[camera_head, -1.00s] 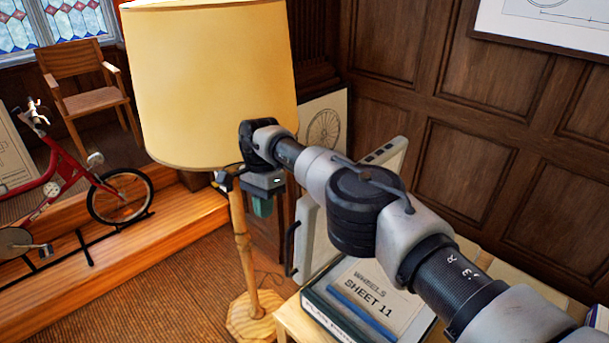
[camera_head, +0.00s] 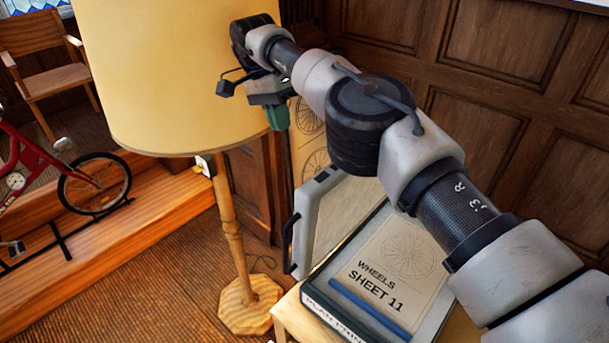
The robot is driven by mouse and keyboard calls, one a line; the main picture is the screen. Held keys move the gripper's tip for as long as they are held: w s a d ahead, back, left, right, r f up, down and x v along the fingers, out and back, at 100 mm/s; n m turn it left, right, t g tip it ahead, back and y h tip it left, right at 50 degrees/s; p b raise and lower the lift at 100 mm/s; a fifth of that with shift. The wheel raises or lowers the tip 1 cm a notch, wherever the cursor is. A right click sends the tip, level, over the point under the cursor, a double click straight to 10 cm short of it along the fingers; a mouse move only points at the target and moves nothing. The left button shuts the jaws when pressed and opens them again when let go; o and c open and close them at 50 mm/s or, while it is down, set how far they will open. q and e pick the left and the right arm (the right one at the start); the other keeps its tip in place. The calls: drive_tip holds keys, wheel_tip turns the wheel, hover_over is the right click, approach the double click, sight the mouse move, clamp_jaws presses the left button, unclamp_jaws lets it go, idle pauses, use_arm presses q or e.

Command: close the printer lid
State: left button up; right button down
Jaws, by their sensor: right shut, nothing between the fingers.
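The plan printer (camera_head: 318,316) stands on a wooden table, with a sheet reading "WHEELS SHEET 11" (camera_head: 385,270) on its bed. Its pale lid (camera_head: 335,215) stands open, tilted up along the printer's left side, with a dark handle (camera_head: 288,243) on the outer edge. My right arm hides part of the lid's far end. My right gripper (camera_head: 277,117) has green fingertips, is shut and empty, and hangs above the lid, apart from it, in front of the lampshade in the picture. My left gripper is not in view.
A floor lamp with a large yellow shade (camera_head: 165,75) and wooden pole (camera_head: 233,230) stands left of the printer, close to my right gripper in the picture. A blue bar (camera_head: 368,308) lies on the printer's front. A red bicycle (camera_head: 50,165) and wooden chair (camera_head: 45,65) are farther left.

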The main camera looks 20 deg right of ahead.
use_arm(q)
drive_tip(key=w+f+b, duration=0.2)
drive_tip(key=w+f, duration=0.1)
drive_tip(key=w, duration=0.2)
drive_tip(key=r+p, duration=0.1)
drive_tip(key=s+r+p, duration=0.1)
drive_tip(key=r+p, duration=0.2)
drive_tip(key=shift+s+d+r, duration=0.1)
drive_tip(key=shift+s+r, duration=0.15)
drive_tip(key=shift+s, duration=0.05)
use_arm(e)
drive_tip(key=s+d+f, duration=0.3)
drive_tip(key=s+f, duration=0.2)
drive_tip(key=f, duration=0.3)
drive_tip(key=shift+s+d, duration=0.25)
drive_tip(key=shift+d, duration=0.05)
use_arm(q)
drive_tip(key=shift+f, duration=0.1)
